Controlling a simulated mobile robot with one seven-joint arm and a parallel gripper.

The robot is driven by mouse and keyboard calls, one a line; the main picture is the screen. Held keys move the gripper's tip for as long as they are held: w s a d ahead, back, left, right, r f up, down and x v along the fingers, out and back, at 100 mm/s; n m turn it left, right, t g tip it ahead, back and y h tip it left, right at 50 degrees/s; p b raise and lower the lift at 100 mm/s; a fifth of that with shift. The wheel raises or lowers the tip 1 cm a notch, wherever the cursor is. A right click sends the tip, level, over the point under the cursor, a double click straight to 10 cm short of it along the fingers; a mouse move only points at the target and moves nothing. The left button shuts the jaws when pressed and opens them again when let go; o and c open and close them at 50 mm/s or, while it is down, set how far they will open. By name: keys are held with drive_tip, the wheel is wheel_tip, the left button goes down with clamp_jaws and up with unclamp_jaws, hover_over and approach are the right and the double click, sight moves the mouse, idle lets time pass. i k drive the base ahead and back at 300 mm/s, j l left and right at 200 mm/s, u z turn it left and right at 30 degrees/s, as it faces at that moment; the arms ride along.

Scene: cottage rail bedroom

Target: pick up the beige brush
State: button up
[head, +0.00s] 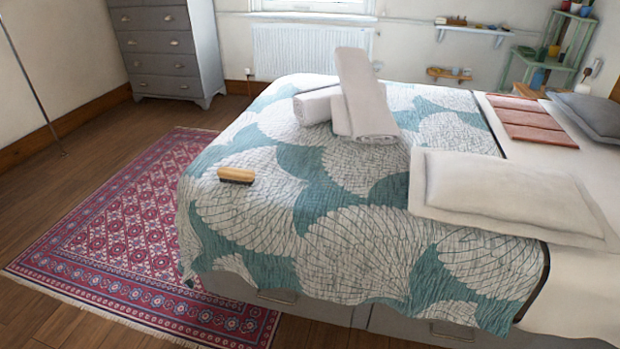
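The beige brush (236,175) lies on the bed (365,240), near its left edge, on the teal and white shell-patterned cover. It is a small block with a tan top and a dark lower side. Nothing touches it besides the cover, and the cover around it is bare. My gripper is not in view, so I cannot see where it is relative to the brush.
Rolled white towels (362,95) lie behind the brush to the right. A white pillow (510,192) lies on the right. A red patterned rug (130,225) covers the floor left of the bed. A grey dresser (165,50) stands at the back left.

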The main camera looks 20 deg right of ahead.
sight(231, 176)
drive_tip(key=i+l+u, duration=0.1)
drive_tip(key=i+l, duration=0.15)
drive_tip(key=i, duration=0.2)
drive_tip(key=i+l+u, duration=0.1)
drive_tip(key=i+l, duration=0.2)
drive_tip(key=i, duration=0.1)
